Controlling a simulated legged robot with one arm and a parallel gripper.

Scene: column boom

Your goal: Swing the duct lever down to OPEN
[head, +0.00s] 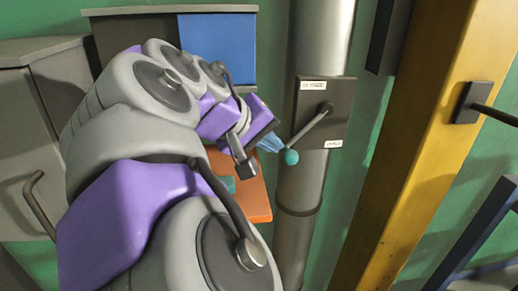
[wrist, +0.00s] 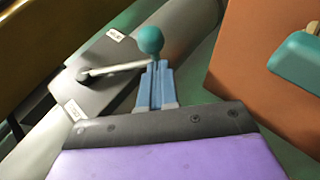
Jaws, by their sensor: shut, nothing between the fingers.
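The duct lever (head: 313,130) is a thin grey rod with a teal ball knob (head: 291,157), on a dark plate (head: 335,112) fixed to the round grey duct (head: 314,50). The rod slopes down and left from its pivot. White labels sit at the plate's top and bottom; their text is too small to read. My gripper (head: 274,143), with blue fingers, is beside the knob on its left. In the wrist view the shut fingers (wrist: 158,80) end right at the knob (wrist: 150,39), with nothing between them; I cannot tell whether they touch it.
A yellow post (head: 425,150) with a dark handle (head: 490,108) stands right of the duct. An orange panel (head: 258,200) with a teal item is below my gripper. A grey cabinet (head: 25,130) is at the left, and a blue panel (head: 217,50) is behind my arm.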

